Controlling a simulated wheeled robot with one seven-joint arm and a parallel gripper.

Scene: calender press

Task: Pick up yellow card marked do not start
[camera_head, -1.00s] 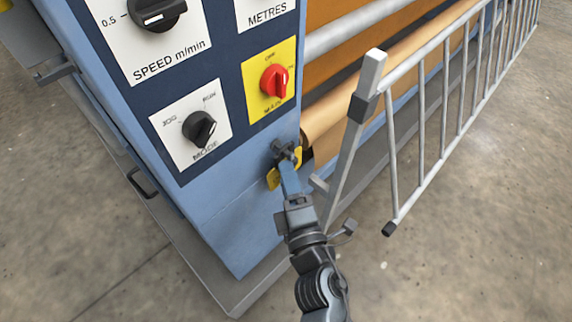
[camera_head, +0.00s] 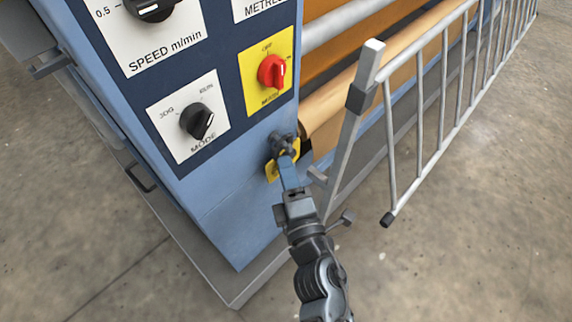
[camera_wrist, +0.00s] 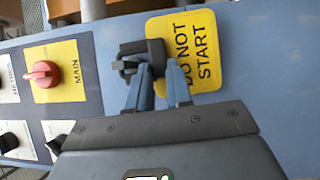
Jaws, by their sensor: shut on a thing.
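The yellow card marked DO NOT START (camera_wrist: 200,48) shows in the wrist view against the blue machine front, its lettering turned sideways. Only small yellow parts of it (camera_head: 271,172) show in the head view, behind my fingers, below the red main switch. My gripper (camera_wrist: 157,72) is shut on the card's near-left edge, next to a dark peg or clamp (camera_wrist: 138,50). In the head view my gripper (camera_head: 288,160) reaches up to the card from below and hides much of it. I cannot tell whether the card still touches the peg.
The panel has a red main switch (camera_head: 271,72), a black mode knob (camera_head: 197,121) and a speed knob (camera_head: 150,8). A grey barred guard (camera_head: 420,110) stands close to the right of my arm. Rollers (camera_head: 385,75) lie behind it. Floor is open at lower right.

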